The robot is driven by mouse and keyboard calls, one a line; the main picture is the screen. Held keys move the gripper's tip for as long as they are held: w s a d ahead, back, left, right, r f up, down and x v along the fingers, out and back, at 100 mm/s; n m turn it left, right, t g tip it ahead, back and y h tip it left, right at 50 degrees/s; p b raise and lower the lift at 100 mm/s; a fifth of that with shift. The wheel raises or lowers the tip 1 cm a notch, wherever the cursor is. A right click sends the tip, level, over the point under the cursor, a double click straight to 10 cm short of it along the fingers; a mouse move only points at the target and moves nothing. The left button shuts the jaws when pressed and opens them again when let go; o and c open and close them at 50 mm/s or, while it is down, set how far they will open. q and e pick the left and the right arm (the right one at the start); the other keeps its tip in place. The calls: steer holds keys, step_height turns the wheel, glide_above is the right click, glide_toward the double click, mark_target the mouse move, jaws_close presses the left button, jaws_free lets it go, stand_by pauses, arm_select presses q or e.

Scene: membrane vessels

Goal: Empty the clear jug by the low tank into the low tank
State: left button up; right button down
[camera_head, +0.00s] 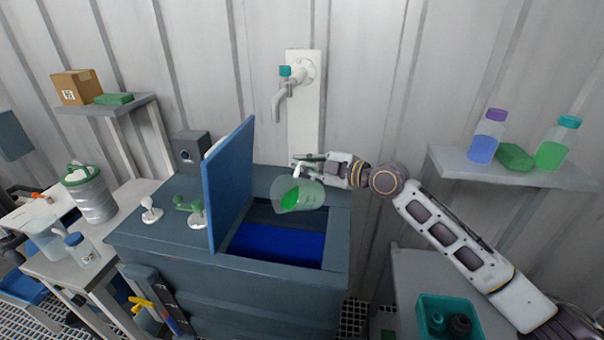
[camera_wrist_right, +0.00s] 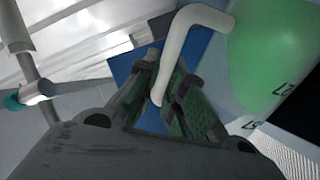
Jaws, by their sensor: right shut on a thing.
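My right gripper (camera_head: 325,172) is shut on the handle of a clear jug (camera_head: 312,194) with green liquid inside. The jug hangs tilted above the opening of the low tank (camera_head: 165,240), a dark blue-grey box. The tank's blue lid (camera_head: 230,185) stands open on the left of the opening. Deep blue shows inside the tank; I cannot tell whether it is liquid. In the right wrist view, the pale handle (camera_wrist_right: 185,45) lies between my fingers and the green-filled jug (camera_wrist_right: 268,60) is at upper right. No stream of liquid shows. My left gripper is not in view.
A wall tap (camera_head: 285,95) is behind the tank. A teal bin (camera_head: 430,305) stands at lower right. The left bench (camera_head: 120,205) holds a canister, another clear jug (camera_head: 48,238) and a small jar.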

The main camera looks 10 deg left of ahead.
steer(key=shift+s+a+n, duration=0.2)
steer(key=shift+s+n, duration=0.15)
steer(key=shift+n, duration=0.15)
steer(key=shift+s+a+b, duration=0.1)
steer(key=shift+s+b, duration=0.05)
steer(key=shift+b, duration=0.15)
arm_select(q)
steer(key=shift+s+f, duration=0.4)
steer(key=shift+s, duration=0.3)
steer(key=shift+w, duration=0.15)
arm_select(e)
steer(key=shift+s+a+f+n, duration=0.1)
steer(key=shift+n, duration=0.2)
steer(key=shift+s+a+f, duration=0.1)
steer(key=shift+s, duration=0.1)
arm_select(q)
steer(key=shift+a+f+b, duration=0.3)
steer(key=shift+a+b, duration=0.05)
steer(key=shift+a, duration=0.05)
arm_select(e)
steer(key=shift+s+a+f+n+h, duration=0.3)
steer(key=shift+s+n+h, duration=0.15)
steer(key=shift+n, duration=0.25)
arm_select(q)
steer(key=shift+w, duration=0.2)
